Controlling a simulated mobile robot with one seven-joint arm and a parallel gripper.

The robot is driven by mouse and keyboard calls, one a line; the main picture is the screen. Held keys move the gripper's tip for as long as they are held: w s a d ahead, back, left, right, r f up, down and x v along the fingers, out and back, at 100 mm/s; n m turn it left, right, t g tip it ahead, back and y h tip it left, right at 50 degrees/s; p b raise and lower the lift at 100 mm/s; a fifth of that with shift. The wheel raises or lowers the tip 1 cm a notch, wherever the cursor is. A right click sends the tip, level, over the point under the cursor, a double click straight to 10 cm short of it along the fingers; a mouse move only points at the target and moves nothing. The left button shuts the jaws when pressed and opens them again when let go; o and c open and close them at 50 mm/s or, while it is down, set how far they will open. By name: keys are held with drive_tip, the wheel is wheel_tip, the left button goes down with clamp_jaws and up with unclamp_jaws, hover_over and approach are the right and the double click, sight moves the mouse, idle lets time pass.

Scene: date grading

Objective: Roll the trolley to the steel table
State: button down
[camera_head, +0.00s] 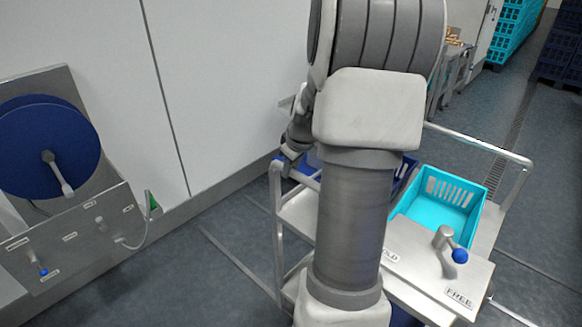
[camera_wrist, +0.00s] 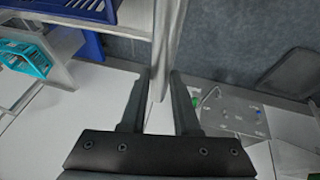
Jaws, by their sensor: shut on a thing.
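The steel trolley (camera_head: 277,215) stands in front of me, partly hidden by my arm. It carries a turquoise crate (camera_head: 452,190) on the right and a blue crate (camera_head: 405,175) mostly behind my arm. A brake lever with a blue knob (camera_head: 460,256) points toward the label FREE. My gripper (camera_head: 289,153) is at the trolley's left corner; in the wrist view my gripper (camera_wrist: 160,78) is shut on the trolley's metal frame bar (camera_wrist: 163,60). A steel table (camera_head: 452,75), with small brown items on top, shows partly behind my arm at the back.
A wall panel with a blue reel (camera_head: 45,150) is at the left. Turquoise crates (camera_head: 512,30) and dark blue crates (camera_head: 560,50) are stacked at the back right. A floor drain (camera_head: 515,130) runs along the right. Grey floor (camera_head: 545,190) is clear right of the trolley.

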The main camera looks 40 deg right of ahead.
drive_tip(key=c, duration=0.7)
unclamp_jaws()
drive_tip(key=shift+o, duration=0.2)
drive_tip(key=shift+r, duration=0.1)
drive_tip(key=p+v, duration=0.2)
drive_tip(key=v, duration=1.5)
drive_tip(key=shift+s+r, duration=0.1)
drive_tip(key=shift+s, duration=0.05)
